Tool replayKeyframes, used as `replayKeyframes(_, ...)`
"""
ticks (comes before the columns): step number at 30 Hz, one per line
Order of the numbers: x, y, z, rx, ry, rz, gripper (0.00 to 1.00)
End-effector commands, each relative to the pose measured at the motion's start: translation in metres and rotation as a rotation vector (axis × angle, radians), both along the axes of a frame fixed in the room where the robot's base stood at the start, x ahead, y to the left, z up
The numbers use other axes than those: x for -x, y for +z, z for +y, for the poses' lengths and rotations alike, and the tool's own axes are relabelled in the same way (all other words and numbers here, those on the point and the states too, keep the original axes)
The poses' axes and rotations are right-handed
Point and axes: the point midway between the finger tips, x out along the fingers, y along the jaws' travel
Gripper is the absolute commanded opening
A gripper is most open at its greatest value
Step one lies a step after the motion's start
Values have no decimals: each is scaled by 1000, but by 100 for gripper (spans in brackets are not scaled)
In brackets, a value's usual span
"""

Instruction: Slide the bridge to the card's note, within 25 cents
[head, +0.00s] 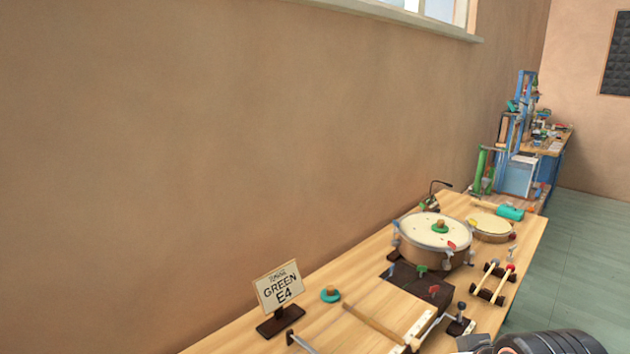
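The note card (278,288) stands upright on a dark base at the lower middle of the head view. It reads "GREEN E4" under a smaller line that I cannot read surely. Right of it is a flat wooden board instrument (345,340), cut off by the bottom edge. A wooden bar (374,325) lies across it and may be the bridge; I cannot tell for sure. A pale strip with marks (420,324) runs along the board's right side. A dark ribbed part of my arm shows at the bottom right. My gripper's fingers are not visible.
A round drum (433,238) with clamps stands behind the board, beside a smaller drum (491,228) and a teal mallet (510,212). A teal knobbed disc (330,294) sits near the card. The wall borders the table's left.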

Motion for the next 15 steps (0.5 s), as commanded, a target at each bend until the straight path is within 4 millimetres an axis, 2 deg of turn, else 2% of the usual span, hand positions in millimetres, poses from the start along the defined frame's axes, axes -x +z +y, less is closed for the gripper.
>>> replayKeyframes(8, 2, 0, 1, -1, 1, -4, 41)
replayKeyframes(9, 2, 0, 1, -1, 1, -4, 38)
replayKeyframes(14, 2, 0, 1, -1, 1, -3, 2)
replayKeyframes(15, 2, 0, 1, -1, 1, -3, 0)
